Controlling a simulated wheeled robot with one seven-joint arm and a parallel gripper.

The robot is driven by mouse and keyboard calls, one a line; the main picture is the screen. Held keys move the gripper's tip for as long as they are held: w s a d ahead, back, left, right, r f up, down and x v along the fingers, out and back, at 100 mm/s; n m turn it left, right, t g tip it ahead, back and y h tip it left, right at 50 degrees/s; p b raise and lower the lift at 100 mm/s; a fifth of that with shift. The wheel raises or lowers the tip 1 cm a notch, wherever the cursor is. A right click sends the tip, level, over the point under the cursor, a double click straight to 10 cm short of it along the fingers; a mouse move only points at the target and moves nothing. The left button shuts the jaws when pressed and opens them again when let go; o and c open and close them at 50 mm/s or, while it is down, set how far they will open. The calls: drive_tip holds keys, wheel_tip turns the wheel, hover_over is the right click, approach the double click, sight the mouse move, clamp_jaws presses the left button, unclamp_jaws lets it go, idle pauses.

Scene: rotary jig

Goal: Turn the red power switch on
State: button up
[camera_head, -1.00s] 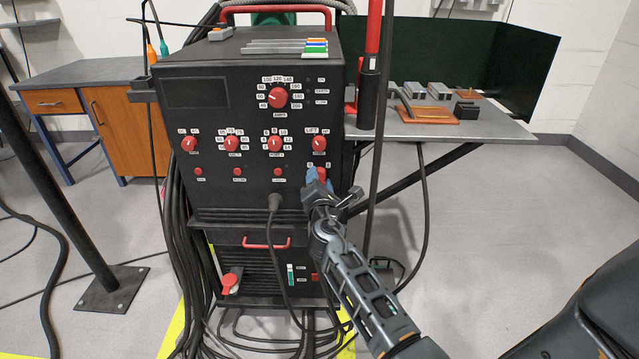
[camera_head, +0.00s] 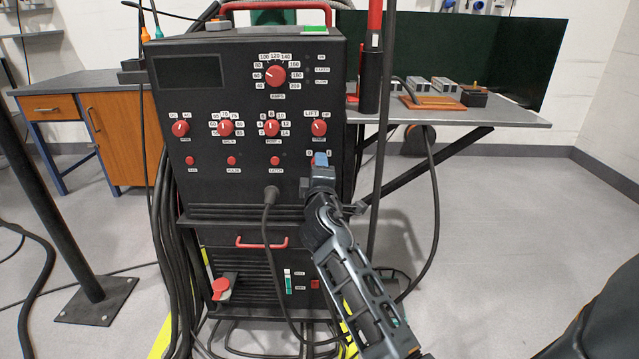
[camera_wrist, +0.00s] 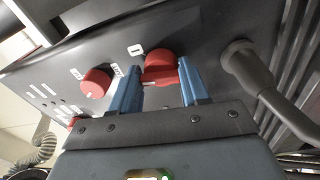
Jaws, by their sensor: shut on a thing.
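The red power switch (camera_wrist: 160,66) is a round rotary knob on the front of the black machine (camera_head: 235,185), at its lower right. In the wrist view it sits between the two blue fingers of my gripper (camera_wrist: 159,86), which are shut on it. A white label with a dark mark is on the panel just beside it. In the head view my gripper (camera_head: 320,160) covers nearly all of the switch, below the lift knob (camera_head: 319,127). Small labels show on both sides of the fingertips. The switch's exact angle is hard to tell.
Several other red knobs and small buttons are on the panel, including the amps knob (camera_head: 275,76). A thick black cable (camera_head: 268,215) plugs in left of my gripper. A dark vertical pole (camera_head: 381,150) stands close on the right, before a side table (camera_head: 520,117).

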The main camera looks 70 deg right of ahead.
drive_tip(key=shift+f+m+g+h+b, duration=0.1)
drive_tip(key=shift+f+m+g+b, duration=0.05)
drive_tip(key=shift+m+b, duration=1.15)
drive_tip(key=shift+f+m+g+h+b, duration=0.1)
drive_tip(key=shift+f+m+b, duration=0.05)
drive_tip(key=shift+m+b, duration=1.1)
drive_tip(key=shift+f+m+g+h+b, duration=0.1)
drive_tip(key=shift+f+m+g+b, duration=0.05)
drive_tip(key=shift+m+b, duration=1.15)
drive_tip(key=shift+w+m, duration=0.1)
drive_tip(key=shift+m, duration=0.15)
drive_tip(key=o, duration=0.7)
drive_tip(key=shift+o, duration=1.3)
drive_tip(key=shift+r, duration=0.25)
drive_tip(key=v, duration=0.8)
drive_tip(key=shift+p, duration=0.4)
drive_tip(key=shift+w+f, duration=0.1)
